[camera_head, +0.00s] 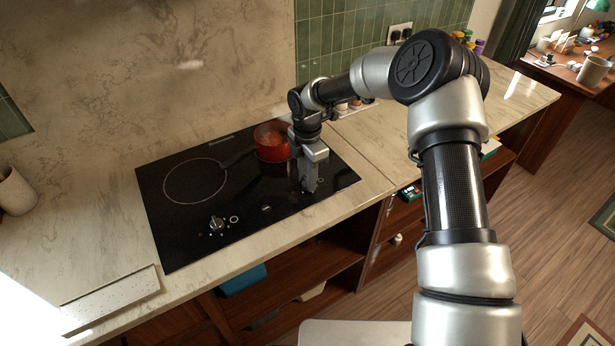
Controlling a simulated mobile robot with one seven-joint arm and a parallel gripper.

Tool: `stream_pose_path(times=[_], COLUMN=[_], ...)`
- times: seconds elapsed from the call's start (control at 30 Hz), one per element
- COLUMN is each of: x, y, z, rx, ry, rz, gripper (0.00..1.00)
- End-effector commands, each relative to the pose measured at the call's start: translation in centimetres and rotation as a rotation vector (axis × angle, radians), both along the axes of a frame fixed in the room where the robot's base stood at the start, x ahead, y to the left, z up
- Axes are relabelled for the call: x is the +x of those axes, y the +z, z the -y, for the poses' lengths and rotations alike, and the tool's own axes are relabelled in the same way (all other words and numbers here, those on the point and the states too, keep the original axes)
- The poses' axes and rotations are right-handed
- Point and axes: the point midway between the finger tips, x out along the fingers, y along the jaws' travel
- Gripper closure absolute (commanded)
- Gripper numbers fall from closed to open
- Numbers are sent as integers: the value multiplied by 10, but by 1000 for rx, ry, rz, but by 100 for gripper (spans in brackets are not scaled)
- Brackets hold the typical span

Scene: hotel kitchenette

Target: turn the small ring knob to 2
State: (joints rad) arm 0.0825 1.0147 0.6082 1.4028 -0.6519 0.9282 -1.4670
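The black cooktop (180,243) is set into the marble counter. A silver control knob (217,224) stands upright near its front left, with small marks around it and a white ring symbol (234,219) to its right. My gripper (309,187) points down at the front right of the cooktop, with its fingertips at or close to the glass. A small, faint mark (321,180) shows just right of the fingers. Any knob under or between the fingers is hidden. I cannot tell whether the fingers are open or shut.
A red pot (271,144) stands just behind and left of my gripper, its dark handle pointing left. A large white cooking ring (195,181) on the left is empty. A pale board (110,299) lies at the counter's front left.

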Motion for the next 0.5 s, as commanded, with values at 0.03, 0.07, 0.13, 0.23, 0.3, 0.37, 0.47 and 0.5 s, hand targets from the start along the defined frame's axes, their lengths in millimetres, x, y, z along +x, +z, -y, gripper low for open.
stream_pose_path(times=[0.03,0.07,0.13,0.23,0.3,0.37,0.47,0.5], x=[0,0,0,0,0,0,0,0], y=[0,0,0,0,-1,-1,-1,-1], z=[0,0,0,0,0,0,0,0], rx=[0,0,0,0,0,0,-1,0], ry=[0,-1,-4,-19,-39,-62,-119,-146], rz=[0,0,0,0,0,0,1,1], gripper=[95,95,95,95,95,95,95,95])
